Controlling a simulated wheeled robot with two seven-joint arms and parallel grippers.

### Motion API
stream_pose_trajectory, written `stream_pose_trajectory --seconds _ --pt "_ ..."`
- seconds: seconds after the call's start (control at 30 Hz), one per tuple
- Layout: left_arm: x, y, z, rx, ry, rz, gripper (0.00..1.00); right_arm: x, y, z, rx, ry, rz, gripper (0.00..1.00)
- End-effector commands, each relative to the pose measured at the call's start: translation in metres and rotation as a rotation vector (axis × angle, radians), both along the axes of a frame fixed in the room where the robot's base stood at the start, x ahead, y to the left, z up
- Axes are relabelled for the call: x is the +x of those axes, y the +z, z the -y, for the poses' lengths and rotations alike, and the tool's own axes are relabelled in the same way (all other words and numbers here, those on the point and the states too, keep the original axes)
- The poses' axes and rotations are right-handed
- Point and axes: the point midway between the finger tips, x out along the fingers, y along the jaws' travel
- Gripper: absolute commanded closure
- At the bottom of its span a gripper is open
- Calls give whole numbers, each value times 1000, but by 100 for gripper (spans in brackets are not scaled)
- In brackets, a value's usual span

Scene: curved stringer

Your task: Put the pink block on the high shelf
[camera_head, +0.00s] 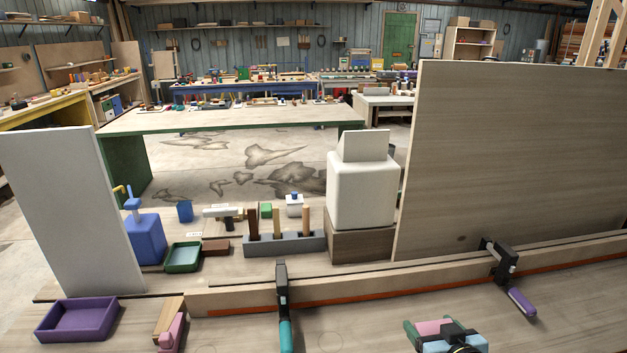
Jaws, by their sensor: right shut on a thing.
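My right gripper (436,334) is at the bottom edge, right of centre, over the wooden bench. It is shut on a pink block (433,326), which shows between its green-tipped fingers. Part of the block is hidden by the fingers, and the picture's lower edge cuts off the gripper. I cannot tell which surface is the high shelf. A raised wooden board with a green edge (225,120) spans green supports behind the bench, and a wall shelf (240,27) is far at the back. My left gripper is not in view.
A clamp with a teal handle (283,300) and one with a purple handle (508,270) stand on the wooden rail (380,277). A tall wood panel (520,150), white box (361,192) and white panel (70,210) rise behind. A purple tray (78,319) and another pink object (172,334) lie left.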

Motion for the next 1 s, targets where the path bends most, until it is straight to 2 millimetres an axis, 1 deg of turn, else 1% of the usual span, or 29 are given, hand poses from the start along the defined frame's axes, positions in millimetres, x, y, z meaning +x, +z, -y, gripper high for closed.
stream_pose_trajectory --seconds 0.03,0.1,0.2,0.3,0.43,0.6,0.93,1.0 --pt "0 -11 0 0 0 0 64 -4 4 -14 4 6 7 55" --pt "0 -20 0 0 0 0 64 -11 15 -30 0 5 6 55" --pt "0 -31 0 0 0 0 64 -23 32 -47 -2 -2 8 55" --pt "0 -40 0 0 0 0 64 -36 48 -57 0 -16 8 55" --pt "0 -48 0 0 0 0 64 -49 63 -63 5 -35 7 55" --pt "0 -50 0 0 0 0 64 -56 72 -65 5 -44 6 55" --pt "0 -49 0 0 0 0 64 -57 72 -66 11 -48 3 55" --pt "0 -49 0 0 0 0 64 -57 70 -65 10 -48 2 55"
